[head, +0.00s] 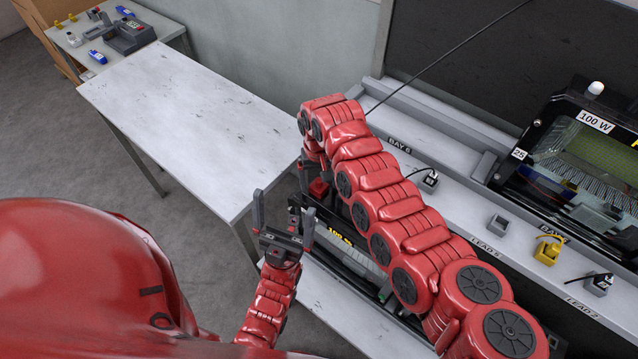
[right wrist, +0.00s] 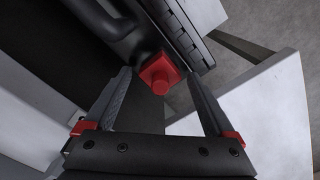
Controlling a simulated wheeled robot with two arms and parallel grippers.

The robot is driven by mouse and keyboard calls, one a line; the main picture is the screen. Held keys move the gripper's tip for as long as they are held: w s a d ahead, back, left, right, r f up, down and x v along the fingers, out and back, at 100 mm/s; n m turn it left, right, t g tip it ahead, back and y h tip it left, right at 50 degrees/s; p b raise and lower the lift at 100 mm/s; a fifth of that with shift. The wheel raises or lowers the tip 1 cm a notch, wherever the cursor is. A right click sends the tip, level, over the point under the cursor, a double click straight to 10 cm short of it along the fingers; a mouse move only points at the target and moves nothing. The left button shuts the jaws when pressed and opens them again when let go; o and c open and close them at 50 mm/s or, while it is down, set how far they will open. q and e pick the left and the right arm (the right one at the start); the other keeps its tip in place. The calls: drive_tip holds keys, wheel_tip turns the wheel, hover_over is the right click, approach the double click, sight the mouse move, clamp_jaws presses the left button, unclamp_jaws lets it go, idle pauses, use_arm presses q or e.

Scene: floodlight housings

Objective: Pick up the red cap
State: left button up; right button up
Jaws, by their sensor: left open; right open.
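The red cap (right wrist: 160,78) is a square block with a round knob, fixed at the edge of a black ribbed floodlight housing (right wrist: 185,35). In the head view the cap (head: 318,188) shows small below my right arm's end, at the far corner of the near housing (head: 350,256). My right gripper (right wrist: 157,84) is open, its fingers on either side of the cap in its wrist view; I cannot tell whether they touch it. My left gripper (head: 284,214) is open and empty, fingers up, left of the near housing. My right arm hides much of this housing.
Another floodlight housing (head: 575,165) marked 100 W stands at the right. A grey rail (head: 465,205) carries a yellow cap (head: 548,250), a grey cap (head: 499,224) and black plugs with cables. A bare white table (head: 185,120) is at the left; tools lie on a farther bench (head: 88,32).

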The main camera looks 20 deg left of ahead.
drive_tip(key=c, duration=1.3)
drive_tip(key=shift+r, duration=0.15)
